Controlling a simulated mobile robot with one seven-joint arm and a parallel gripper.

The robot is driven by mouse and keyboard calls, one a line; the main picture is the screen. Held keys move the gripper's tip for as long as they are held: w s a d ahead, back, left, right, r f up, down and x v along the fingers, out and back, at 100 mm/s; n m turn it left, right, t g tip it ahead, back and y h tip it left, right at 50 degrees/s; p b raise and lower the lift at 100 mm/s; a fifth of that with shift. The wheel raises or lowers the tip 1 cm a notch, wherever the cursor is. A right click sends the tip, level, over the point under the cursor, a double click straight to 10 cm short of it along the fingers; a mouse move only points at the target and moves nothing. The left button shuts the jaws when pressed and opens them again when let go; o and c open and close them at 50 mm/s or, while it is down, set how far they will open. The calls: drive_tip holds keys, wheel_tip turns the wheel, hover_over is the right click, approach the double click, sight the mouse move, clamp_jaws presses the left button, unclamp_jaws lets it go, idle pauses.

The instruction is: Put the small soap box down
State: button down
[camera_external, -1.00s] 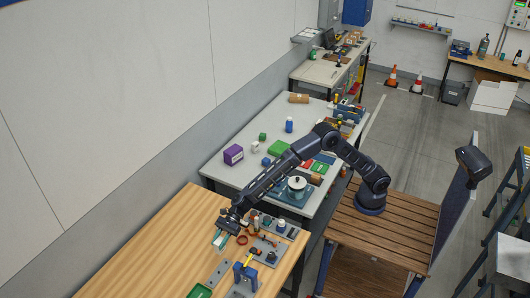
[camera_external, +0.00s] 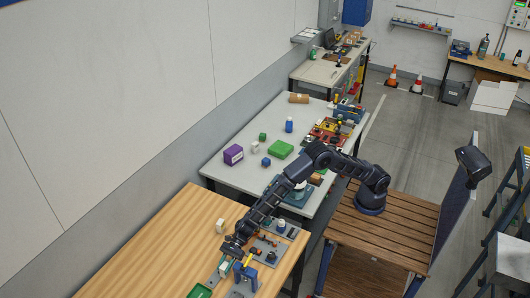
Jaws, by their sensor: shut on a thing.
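My gripper (camera_external: 230,254) is over the wooden table at the lower middle. It is shut on a small pale box with a greenish side (camera_external: 223,267), which looks like the small soap box. The arm and gripper partly hide it. The box is over or near a flat grey plate (camera_external: 213,281); I cannot tell whether it touches it.
A small cream block (camera_external: 220,226) stands on the wooden table (camera_external: 160,245) behind my gripper. A blue stand (camera_external: 246,274) and a green tray (camera_external: 200,291) are close by. The table's left part is clear. A purple box (camera_external: 233,154) sits on the grey table.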

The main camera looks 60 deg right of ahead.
drive_tip(key=shift+f, duration=2.75)
drive_tip(key=shift+f, duration=0.1)
drive_tip(key=c, duration=1.1)
unclamp_jaws()
drive_tip(key=shift+d+r, duration=0.2)
drive_tip(key=shift+d, duration=0.05)
drive_tip(key=v, duration=1.1)
drive_tip(key=shift+d, duration=0.25)
drive_tip(key=shift+r, duration=0.1)
